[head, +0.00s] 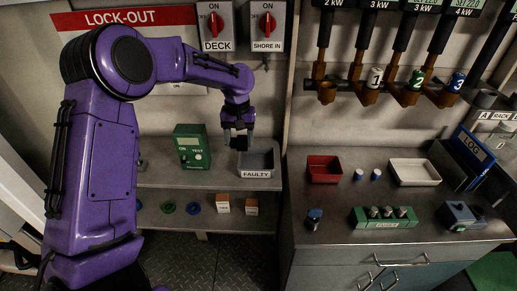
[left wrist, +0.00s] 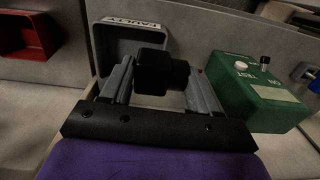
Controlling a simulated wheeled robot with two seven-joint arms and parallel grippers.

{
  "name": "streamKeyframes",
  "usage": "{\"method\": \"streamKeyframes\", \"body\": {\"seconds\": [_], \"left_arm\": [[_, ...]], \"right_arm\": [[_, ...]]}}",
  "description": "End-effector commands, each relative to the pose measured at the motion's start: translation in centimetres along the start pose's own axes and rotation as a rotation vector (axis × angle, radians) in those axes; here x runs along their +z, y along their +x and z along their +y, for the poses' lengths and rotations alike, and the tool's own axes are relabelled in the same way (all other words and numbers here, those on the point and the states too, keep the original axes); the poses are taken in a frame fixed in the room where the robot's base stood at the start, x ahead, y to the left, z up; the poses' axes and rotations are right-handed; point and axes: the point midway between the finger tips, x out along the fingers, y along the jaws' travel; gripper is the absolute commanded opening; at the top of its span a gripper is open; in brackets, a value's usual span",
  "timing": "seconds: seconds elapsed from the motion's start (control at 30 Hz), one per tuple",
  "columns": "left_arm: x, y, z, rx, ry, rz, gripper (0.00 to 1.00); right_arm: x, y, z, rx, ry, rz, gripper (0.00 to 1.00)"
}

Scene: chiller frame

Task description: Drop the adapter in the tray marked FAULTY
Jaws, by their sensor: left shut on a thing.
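My left gripper (head: 238,136) reaches in from the left and points down near the left side of the tray marked FAULTY (head: 256,174). In the left wrist view its fingers (left wrist: 160,85) are shut on a black adapter (left wrist: 162,72), a dark, blocky, rounded piece. The grey tray (left wrist: 105,45) shows just beyond the adapter there. The adapter appears held above the shelf, close to the tray; exact height over it is hard to tell. The visible part of the tray looks empty. My right gripper is in neither view.
A green tester box (head: 191,148) stands on the shelf left of the tray. A red bin (head: 324,169) and a white tray (head: 414,172) sit on the counter to the right. A lower shelf holds rings and small orange-and-white boxes (head: 223,204).

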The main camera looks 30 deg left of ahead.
Motion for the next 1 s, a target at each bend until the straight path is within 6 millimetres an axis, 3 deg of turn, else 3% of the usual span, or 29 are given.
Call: {"method": "streamKeyframes", "body": {"seconds": [0.1,0.3,0.6,1.0], "left_arm": [[-1.9,2.2,2.2,-0.004,-0.001,-0.005,0.27],[-3.8,5.6,4.7,-0.002,0.002,-0.001,0.27],[-4.3,9.6,5.5,-0.002,0.004,0.0,0.27],[-4.3,10.2,5.5,-0.002,0.006,0.002,0.27]], "right_arm": [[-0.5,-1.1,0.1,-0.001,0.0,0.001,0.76],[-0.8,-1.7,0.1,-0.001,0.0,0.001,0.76],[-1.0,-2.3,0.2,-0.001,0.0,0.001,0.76],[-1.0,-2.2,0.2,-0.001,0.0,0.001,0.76]]}}
